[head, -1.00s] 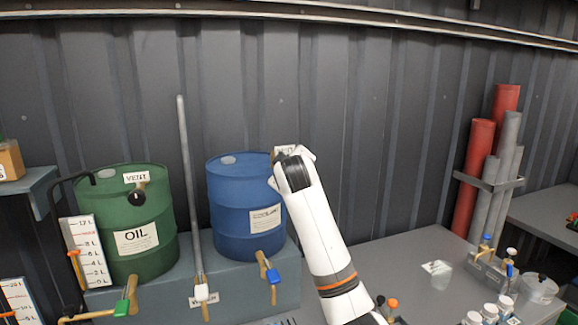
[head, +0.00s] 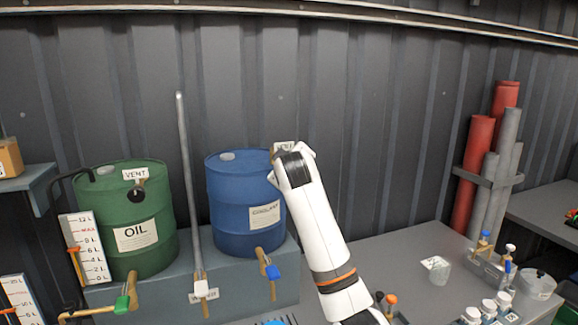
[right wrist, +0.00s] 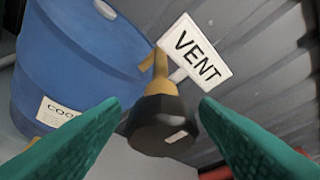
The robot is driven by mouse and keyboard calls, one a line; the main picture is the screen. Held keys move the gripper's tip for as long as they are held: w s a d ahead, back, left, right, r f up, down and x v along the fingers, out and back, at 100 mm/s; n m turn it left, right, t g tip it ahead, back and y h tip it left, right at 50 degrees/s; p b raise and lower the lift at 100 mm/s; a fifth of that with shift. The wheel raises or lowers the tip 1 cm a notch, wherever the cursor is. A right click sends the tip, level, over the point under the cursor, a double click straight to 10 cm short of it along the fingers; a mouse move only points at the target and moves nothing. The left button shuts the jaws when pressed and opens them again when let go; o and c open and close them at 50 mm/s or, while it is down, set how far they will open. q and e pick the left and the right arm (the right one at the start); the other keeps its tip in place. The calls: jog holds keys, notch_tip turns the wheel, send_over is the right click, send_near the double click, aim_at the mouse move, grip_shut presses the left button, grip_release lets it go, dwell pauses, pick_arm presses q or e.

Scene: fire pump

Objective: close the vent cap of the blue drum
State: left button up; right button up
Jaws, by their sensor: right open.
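The blue drum (head: 232,205) stands on a raised grey bench in the head view, left of my right arm. In the right wrist view the blue drum (right wrist: 75,75) fills the left side. Its vent cap (right wrist: 155,125), dark and knob-like, sits on a brass-coloured stem under a white VENT sign (right wrist: 194,56). My right gripper (right wrist: 157,112) is open, with its green fingers on either side of the cap and a gap visible at each side. In the head view the arm hides the cap and the gripper's fingers. My left gripper is not in view.
A green OIL drum (head: 130,225) stands to the left, with an upright grey pipe (head: 188,180) between the drums. A corrugated wall is close behind. Bottles (head: 490,308) and red and grey tubes (head: 480,170) are at the right.

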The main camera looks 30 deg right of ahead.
jog(key=b+v, duration=0.4)
jog(key=v, duration=0.8)
